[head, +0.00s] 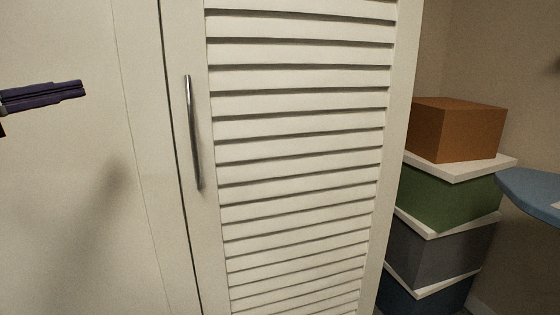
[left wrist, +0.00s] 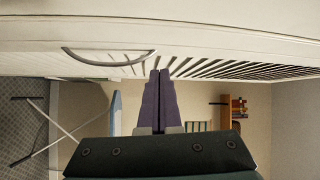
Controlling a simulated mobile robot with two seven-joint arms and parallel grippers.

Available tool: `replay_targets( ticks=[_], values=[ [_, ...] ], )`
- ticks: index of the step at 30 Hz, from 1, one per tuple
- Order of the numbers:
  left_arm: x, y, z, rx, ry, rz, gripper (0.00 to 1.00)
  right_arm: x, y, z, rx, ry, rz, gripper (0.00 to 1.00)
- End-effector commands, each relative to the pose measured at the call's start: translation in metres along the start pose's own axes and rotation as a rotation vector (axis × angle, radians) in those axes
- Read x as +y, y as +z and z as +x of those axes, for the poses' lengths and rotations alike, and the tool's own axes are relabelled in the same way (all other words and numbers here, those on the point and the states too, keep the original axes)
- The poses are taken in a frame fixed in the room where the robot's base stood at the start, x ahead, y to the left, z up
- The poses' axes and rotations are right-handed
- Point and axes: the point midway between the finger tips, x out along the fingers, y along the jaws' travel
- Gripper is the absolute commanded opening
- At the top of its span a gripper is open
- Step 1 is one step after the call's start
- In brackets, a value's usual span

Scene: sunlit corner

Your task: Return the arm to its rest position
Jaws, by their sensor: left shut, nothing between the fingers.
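My left gripper (head: 84,89) comes in from the left edge of the head view, with purple fingers held level. It is shut with nothing between the fingers. In the left wrist view its two purple fingers (left wrist: 158,72) lie together and point toward the louvered door. The gripper is apart from the door's metal handle (head: 193,132), well to the left of it in the head view. That handle also shows in the left wrist view (left wrist: 100,63). My right gripper is not in view.
A white louvered cabinet door (head: 300,155), closed, fills the middle. At right, several stacked lidded boxes, with an orange one (head: 455,130) on top, stand beside a blue board (head: 535,192). The left wrist view shows crossed metal legs (left wrist: 45,125) and a small shelf (left wrist: 234,108).

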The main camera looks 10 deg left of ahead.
Motion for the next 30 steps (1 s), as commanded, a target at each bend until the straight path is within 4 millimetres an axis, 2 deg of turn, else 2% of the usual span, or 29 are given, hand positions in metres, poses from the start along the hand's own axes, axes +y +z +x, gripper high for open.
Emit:
replay_targets(
  ticks=[3, 6, 8, 11, 14, 15, 18, 21, 24, 27, 28, 30],
  values=[
    [0.017, -0.021, 0.023, -0.084, -0.025, -0.115, 0.00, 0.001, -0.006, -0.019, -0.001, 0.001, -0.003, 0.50],
    [0.039, -0.041, 0.033, -0.212, -0.039, -0.266, 0.00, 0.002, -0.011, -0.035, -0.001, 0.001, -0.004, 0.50],
    [0.055, -0.055, 0.032, -0.309, -0.033, -0.375, 0.00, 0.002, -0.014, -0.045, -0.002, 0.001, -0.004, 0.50],
    [0.085, -0.079, 0.017, -0.489, 0.005, -0.568, 0.00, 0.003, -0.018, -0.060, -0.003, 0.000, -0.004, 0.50],
    [0.114, -0.110, -0.014, -0.682, 0.083, -0.763, 0.00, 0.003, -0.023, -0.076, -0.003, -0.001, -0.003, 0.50],
    [0.124, -0.125, -0.030, -0.760, 0.124, -0.839, 0.00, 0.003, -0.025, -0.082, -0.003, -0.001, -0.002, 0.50],
    [0.145, -0.165, -0.074, -0.945, 0.244, -1.009, 0.00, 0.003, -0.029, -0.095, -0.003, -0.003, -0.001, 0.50],
    [0.154, -0.206, -0.118, -1.104, 0.374, -1.148, 0.00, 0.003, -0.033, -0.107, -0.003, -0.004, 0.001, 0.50],
    [0.154, -0.249, -0.162, -1.240, 0.508, -1.261, 0.00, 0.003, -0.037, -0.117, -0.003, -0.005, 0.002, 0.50],
    [0.145, -0.289, -0.202, -1.357, 0.639, -1.351, 0.00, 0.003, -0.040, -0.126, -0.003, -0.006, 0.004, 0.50],
    [0.135, -0.297, -0.207, -1.377, 0.663, -1.363, 0.00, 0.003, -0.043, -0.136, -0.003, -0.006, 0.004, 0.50],
    [0.105, -0.297, -0.201, -1.369, 0.653, -1.350, 0.00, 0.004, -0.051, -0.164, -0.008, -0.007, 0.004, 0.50]
  ],
)
